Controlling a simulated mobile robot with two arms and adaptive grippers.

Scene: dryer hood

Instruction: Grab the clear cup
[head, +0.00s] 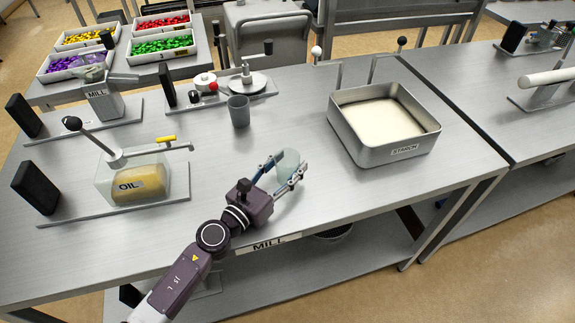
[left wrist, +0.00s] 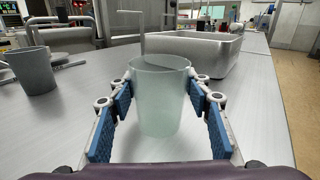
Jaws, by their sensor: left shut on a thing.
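The clear cup (head: 288,163) is a pale, see-through tumbler near the front middle of the metal table. It stands upright in the left wrist view (left wrist: 158,108), between the two blue-padded fingers. My left gripper (head: 279,171) is shut on the cup, one finger on each side of it. I cannot tell whether the cup's base touches the table. My right gripper is in neither view.
A grey cup (head: 239,111) stands behind and to the left of the clear cup. A metal starch bin (head: 385,150) is to the right. The oil dispenser (head: 133,183) and a mill (head: 103,98) stand at the left. The table between is clear.

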